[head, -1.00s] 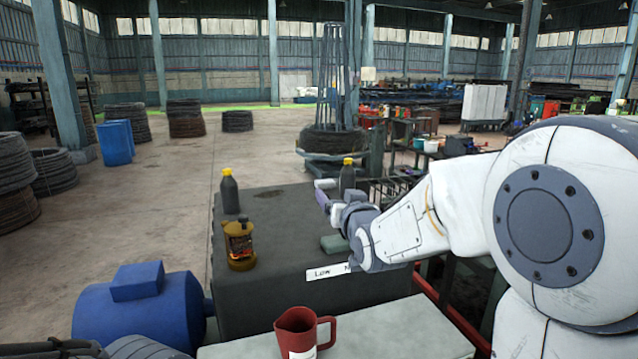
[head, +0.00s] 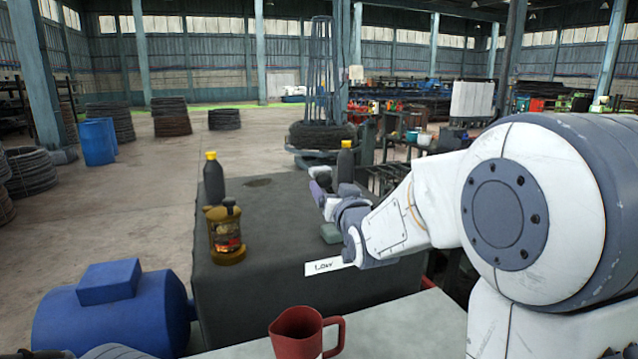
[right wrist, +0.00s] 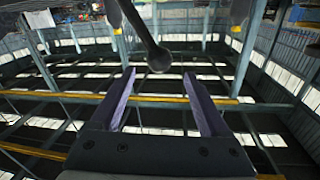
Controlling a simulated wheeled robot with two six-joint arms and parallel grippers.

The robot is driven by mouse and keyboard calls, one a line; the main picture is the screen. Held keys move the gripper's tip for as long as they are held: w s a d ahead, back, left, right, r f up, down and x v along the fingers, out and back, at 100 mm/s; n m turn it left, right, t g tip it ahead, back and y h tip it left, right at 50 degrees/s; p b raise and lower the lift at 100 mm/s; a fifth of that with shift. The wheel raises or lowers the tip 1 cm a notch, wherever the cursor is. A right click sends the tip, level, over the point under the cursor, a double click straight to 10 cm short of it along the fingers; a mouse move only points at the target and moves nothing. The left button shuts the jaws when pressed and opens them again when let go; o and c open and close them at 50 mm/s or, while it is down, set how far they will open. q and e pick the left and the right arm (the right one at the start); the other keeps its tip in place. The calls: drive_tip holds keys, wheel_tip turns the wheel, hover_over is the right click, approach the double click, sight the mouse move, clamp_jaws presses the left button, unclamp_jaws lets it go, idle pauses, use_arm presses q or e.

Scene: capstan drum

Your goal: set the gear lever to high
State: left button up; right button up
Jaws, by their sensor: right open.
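The gear lever is a dark rod with a round knob (right wrist: 158,58) in the right wrist view. The knob appears just beyond and between the fingertips of my right gripper (right wrist: 158,75); no contact shows. The purple fingers are apart, with nothing held. In the head view my right gripper (head: 320,187) is over the right part of the dark housing (head: 270,290). The lever cannot be made out there, behind my gripper and arm. A white label (head: 328,266) reads "Low"; my arm covers the rest of it. My left gripper is not in view.
A lantern (head: 226,238) and a yellow-capped dark bottle (head: 213,183) stand on the housing's left side. Another bottle (head: 345,166) stands just behind my right gripper. A green-grey block (head: 330,233) lies below it. A red mug (head: 297,335) and a blue motor (head: 110,315) are in front.

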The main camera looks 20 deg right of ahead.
sight(323, 175)
drive_tip(key=shift+w+d+r, duration=0.1)
drive_tip(key=shift+w+r, duration=0.05)
drive_tip(key=shift+w, duration=0.3)
drive_tip(key=w+p, duration=0.1)
drive_tip(key=w, duration=0.1)
drive_tip(key=w+p, duration=0.2)
drive_tip(key=w, duration=0.1)
drive_tip(key=w+p, duration=0.1)
drive_tip(key=w, duration=0.1)
drive_tip(key=shift+w+d+p, duration=0.3)
drive_tip(key=shift+w+d, duration=0.1)
drive_tip(key=shift+w, duration=0.7)
clamp_jaws()
